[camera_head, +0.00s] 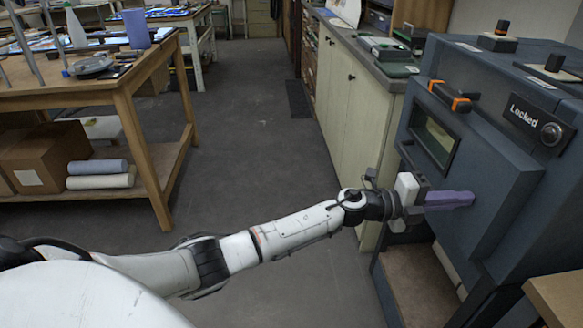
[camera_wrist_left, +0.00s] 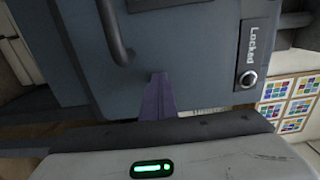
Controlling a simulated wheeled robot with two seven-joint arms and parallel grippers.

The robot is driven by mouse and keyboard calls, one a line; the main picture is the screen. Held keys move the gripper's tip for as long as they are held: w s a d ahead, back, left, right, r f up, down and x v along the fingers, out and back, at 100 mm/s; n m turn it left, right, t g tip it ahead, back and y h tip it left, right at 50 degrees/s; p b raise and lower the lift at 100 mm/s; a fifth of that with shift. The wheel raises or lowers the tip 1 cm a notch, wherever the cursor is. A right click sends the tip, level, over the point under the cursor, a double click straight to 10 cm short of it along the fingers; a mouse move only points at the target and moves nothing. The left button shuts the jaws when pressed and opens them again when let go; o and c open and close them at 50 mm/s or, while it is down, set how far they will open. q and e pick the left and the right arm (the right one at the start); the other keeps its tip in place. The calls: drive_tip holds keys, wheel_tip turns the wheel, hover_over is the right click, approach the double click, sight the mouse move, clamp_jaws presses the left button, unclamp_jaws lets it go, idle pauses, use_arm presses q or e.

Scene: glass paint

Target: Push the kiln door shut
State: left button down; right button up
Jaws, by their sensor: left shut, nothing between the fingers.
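The blue-grey kiln (camera_head: 550,190) stands at the right in the head view. Its thick door (camera_head: 490,150) has a small window and a black handle with orange ends (camera_head: 450,95). The door stands proud of the kiln front; I cannot tell whether a gap is left. A panel on the right reads "Locked" (camera_head: 527,117). My left gripper (camera_head: 472,199), with purple fingers, is shut and empty at the lower part of the door face. In the left wrist view its fingers (camera_wrist_left: 158,82) overlap the door's lower edge (camera_wrist_left: 115,75); contact is unclear. My right gripper is out of view.
A pale cabinet with a dark top (camera_head: 350,95) runs back beside the kiln. A wooden workbench (camera_head: 125,90) with boxes and rolls beneath stands at the left. The grey floor (camera_head: 250,130) between them is clear. A wooden edge (camera_head: 560,290) shows at the bottom right.

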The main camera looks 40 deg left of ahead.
use_arm(q)
drive_tip(key=shift+w+d+r, duration=0.1)
drive_tip(key=shift+d+r, duration=0.1)
drive_tip(key=shift+r, duration=0.2)
drive_tip(key=v, duration=1.4)
drive_tip(key=s+a+f+n+t+y, duration=0.1)
drive_tip(key=s+f+n+y, duration=0.3)
drive_tip(key=s+f+n, duration=0.45)
drive_tip(key=s+a+f+n+y, duration=0.1)
drive_tip(key=s+f+n+y, duration=0.4)
drive_tip(key=f+n, duration=0.55)
drive_tip(key=s+f+n+g, duration=0.2)
drive_tip(key=s+f, duration=0.3)
drive_tip(key=s, duration=0.3)
drive_tip(key=s+f+n+g+y, duration=0.1)
drive_tip(key=s+f+n+g, duration=0.2)
drive_tip(key=s+f, duration=0.3)
drive_tip(key=s+n, duration=0.1)
drive_tip(key=s, duration=0.1)
drive_tip(key=shift+s+d+f, duration=0.25)
drive_tip(key=shift+s+d, duration=0.15)
